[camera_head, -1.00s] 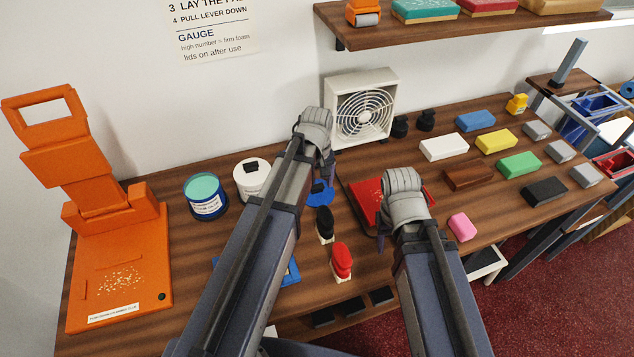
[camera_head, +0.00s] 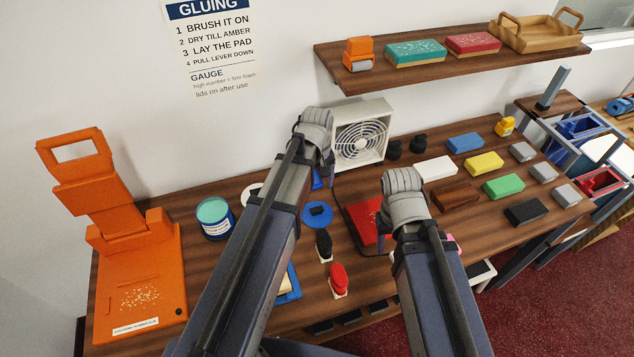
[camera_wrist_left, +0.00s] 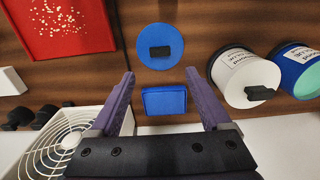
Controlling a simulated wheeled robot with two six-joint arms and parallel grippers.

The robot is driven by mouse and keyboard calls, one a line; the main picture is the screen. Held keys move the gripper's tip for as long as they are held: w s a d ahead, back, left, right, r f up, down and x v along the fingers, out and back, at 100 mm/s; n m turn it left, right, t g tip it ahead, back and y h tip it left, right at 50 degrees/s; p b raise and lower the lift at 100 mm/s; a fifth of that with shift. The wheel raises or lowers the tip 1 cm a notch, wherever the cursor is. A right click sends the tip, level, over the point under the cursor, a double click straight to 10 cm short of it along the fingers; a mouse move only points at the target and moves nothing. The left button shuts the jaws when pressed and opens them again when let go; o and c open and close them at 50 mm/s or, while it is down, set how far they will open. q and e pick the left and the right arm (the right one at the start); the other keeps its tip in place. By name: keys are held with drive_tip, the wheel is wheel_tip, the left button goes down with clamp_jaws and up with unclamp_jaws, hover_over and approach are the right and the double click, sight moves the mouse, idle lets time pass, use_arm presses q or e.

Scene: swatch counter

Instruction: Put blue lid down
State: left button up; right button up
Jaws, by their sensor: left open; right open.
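The blue lid (camera_head: 317,214), a round disc with a black knob, lies flat on the wooden counter. It shows whole in the left wrist view (camera_wrist_left: 160,46), just beyond my left fingertips and apart from them. My left gripper (camera_wrist_left: 159,74) is open and empty. A small blue box (camera_wrist_left: 164,100) shows between its fingers, not gripped. The blue tin (camera_head: 215,217) stands further left with teal content showing at its open top.
A white tin (camera_wrist_left: 245,76) with a black-knobbed lid stands next to the blue tin. A white fan (camera_head: 361,135) stands by the wall. Black (camera_head: 324,245) and red (camera_head: 339,280) stampers stand in front of the lid. An orange press (camera_head: 135,260) is at the left.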

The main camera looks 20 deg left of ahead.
use_arm(q)
drive_tip(key=s+d+r+m+y, duration=0.1)
drive_tip(key=s+d+m, duration=0.9)
drive_tip(key=s, duration=0.4)
drive_tip(key=shift+s+d+m, duration=0.15)
drive_tip(key=shift+d+m, duration=0.1)
drive_tip(key=shift+m, duration=0.05)
use_arm(e)
drive_tip(key=shift+r, duration=0.55)
use_arm(q)
drive_tip(key=shift+r, duration=0.1)
drive_tip(key=shift+f+b, duration=0.4)
drive_tip(key=shift+f, duration=0.2)
use_arm(e)
drive_tip(key=shift+f, duration=0.6)
